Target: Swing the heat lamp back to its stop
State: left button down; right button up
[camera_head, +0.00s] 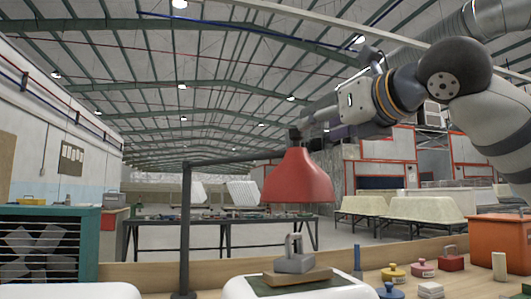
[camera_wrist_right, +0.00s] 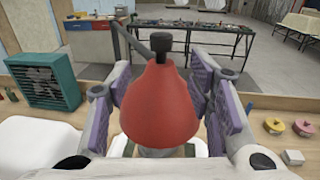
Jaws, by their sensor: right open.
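The heat lamp's red shade (camera_head: 298,178) hangs from a dark arm (camera_head: 232,158) on a black post (camera_head: 185,225) standing at the left of the bench. A black knob (camera_head: 294,134) tops the shade; it also shows in the right wrist view (camera_wrist_right: 160,43). My right gripper (camera_head: 318,125) reaches in from the upper right beside the shade's top. In the right wrist view the red shade (camera_wrist_right: 160,108) lies between the open, purple-padded fingers of the right gripper (camera_wrist_right: 163,78). Whether a pad touches it, I cannot tell. The stop is not clearly identifiable. My left gripper is out of view.
Below the shade, a grey iron-like tool (camera_head: 294,262) sits on a wooden block (camera_head: 297,276) over a white shell (camera_head: 345,292). Several coloured pots, an orange box (camera_head: 500,245) and a blue stick (camera_head: 357,262) stand to the right. A teal fan box (camera_head: 48,245) is left.

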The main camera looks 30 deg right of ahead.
aim_at(297, 132)
jog(key=w, duration=0.3)
jog(key=w+d, duration=0.1)
jog(key=w, duration=0.6)
jog(key=shift+w+d+r, duration=0.1)
jog(key=shift+d+r, duration=0.15)
jog(key=shift+r, duration=0.15)
grip_shut()
